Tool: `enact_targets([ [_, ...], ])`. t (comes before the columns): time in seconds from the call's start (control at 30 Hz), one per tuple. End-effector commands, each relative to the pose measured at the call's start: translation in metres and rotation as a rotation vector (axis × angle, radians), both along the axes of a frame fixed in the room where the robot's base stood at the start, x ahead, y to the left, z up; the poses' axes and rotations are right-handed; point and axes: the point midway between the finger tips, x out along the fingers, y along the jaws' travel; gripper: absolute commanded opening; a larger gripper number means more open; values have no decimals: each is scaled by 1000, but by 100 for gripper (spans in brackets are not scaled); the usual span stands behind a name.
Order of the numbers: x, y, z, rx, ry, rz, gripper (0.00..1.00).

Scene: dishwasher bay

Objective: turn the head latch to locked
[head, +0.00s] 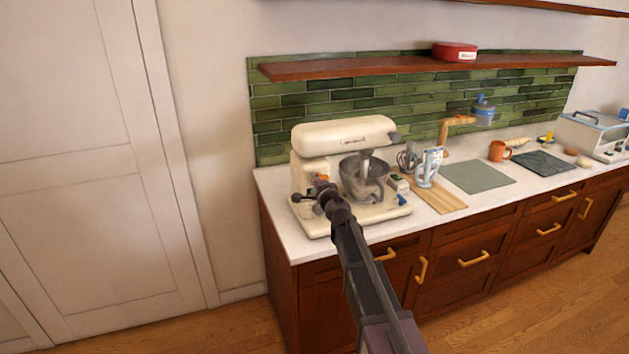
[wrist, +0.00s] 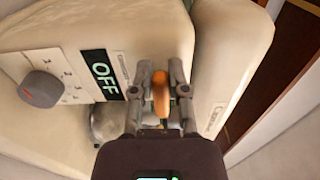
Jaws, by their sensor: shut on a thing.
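A cream stand mixer (head: 343,137) stands at the left end of the counter, its head lying level over a metal bowl (head: 364,180). The head latch is a small orange lever (wrist: 161,90) on the mixer's side, and a bit of orange shows in the head view (head: 322,178). My gripper (head: 316,193) reaches the mixer's near side. In the wrist view my gripper (wrist: 161,98) has one finger on each side of the lever and is shut on it. The lever's pivot is hidden behind the fingers.
A grey dial (wrist: 41,89) with a red mark and a black OFF label (wrist: 104,75) sit beside the latch. A wooden board (head: 440,194), a whisk (head: 407,158) and a grey mat (head: 478,177) lie to the mixer's right. A shelf (head: 400,65) runs above.

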Motion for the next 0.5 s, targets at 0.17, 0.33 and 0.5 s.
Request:
enact_targets([
  [0.17, 0, 0, 0, -18, -8, 0, 0],
  [0.33, 0, 0, 0, -19, -8, 0, 0],
  [0.5, 0, 0, 0, -18, -8, 0, 29],
])
